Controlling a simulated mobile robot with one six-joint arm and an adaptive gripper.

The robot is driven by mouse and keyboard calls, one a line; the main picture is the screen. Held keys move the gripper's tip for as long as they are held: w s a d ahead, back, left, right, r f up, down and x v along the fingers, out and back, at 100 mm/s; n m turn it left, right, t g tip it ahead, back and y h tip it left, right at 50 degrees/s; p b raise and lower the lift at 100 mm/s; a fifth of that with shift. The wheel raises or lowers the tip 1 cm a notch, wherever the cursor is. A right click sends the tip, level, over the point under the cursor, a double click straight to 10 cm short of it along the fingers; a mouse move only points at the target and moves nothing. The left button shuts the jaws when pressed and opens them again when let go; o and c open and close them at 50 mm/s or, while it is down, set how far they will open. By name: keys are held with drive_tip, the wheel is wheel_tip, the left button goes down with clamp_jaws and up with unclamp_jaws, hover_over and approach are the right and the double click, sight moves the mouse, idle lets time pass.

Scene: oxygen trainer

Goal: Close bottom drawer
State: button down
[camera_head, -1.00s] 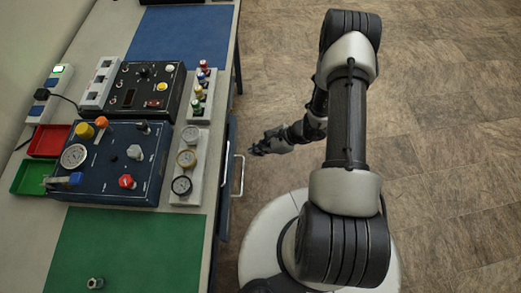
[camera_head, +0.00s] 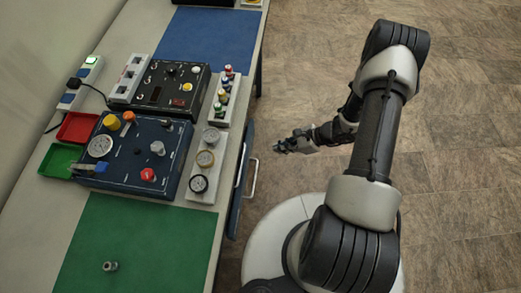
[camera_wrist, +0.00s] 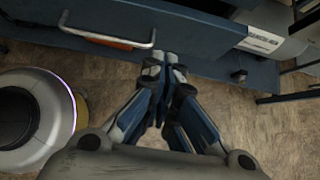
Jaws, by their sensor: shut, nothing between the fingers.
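The blue drawer front (camera_wrist: 205,28) spans the top of the wrist view, with a pale bar handle (camera_wrist: 105,38) at its left. In the head view, two handles show at the bench's right side; the outer handle (camera_head: 253,178) sticks out farther than the inner one (camera_head: 240,163). Which drawer each belongs to is hard to tell from above, and the bench top hides most of the fronts. My gripper (camera_wrist: 171,57) is shut and empty, its tips close to the blue front, right of the handle. It also shows in the head view (camera_head: 278,147), right of the handles.
The bench top carries a blue panel box (camera_head: 136,150), a black panel box (camera_head: 172,88), a gauge strip (camera_head: 203,177) and a green mat (camera_head: 140,240). An orange strip (camera_wrist: 108,42) shows by the handle. A bench leg (camera_wrist: 285,96) stands at right.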

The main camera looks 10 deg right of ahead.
drive_tip(key=w+a+f+b, duration=0.2)
drive_tip(key=w+a+f, duration=0.1)
drive_tip(key=a, duration=0.5)
drive_tip(key=shift+w+f, duration=0.15)
drive_tip(key=shift+f, duration=0.6)
